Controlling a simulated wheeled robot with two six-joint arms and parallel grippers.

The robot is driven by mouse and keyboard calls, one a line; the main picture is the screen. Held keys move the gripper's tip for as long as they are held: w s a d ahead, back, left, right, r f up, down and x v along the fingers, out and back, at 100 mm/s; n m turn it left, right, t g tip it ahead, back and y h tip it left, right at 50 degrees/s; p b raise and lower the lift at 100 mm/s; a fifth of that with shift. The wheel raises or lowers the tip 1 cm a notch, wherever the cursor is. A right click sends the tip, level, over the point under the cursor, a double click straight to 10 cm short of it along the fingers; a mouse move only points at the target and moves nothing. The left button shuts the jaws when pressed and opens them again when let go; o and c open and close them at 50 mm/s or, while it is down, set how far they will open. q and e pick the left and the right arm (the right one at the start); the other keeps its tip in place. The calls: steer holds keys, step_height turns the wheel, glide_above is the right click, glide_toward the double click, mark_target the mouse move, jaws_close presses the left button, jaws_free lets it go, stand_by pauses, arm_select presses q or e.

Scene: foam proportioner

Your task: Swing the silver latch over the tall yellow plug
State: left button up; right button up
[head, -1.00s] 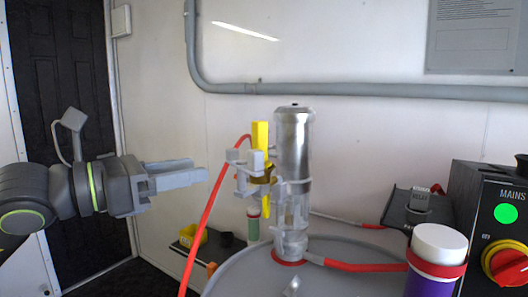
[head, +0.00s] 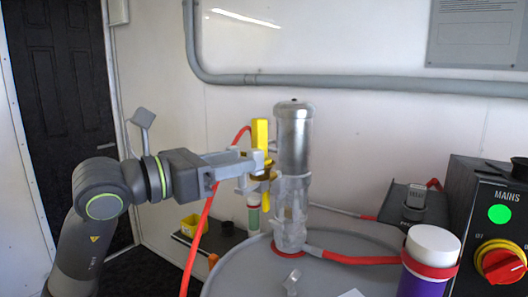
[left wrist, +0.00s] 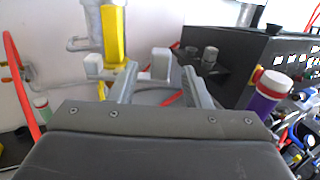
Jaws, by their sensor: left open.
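The tall yellow plug (head: 260,134) stands upright beside the clear and silver cylinder (head: 294,140). It also shows in the left wrist view (left wrist: 114,38). Pale grey latch parts sit around the plug's lower half; in the left wrist view one small grey block (left wrist: 160,63) shows between my fingers and another (left wrist: 93,66) lies left of them. Which one is the silver latch I cannot tell for sure. My left gripper (head: 258,163) is open, its fingertips close beside the plug and partly covering the latch in the head view. Contact is unclear. My right gripper is not in view.
A red hose (head: 203,220) hangs left of the plug, crossing near my left gripper. The cylinder stands on a grey round drum top (head: 240,275). A purple bottle with a white cap (head: 431,260) and the mains control box (head: 490,200) stand to the right.

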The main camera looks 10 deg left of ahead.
mark_target(264, 156)
arm_select(q)
steer(key=shift+p+x, duration=0.65)
steer(key=shift+x, duration=2.8)
steer(key=shift+s, duration=0.1)
jaws_close()
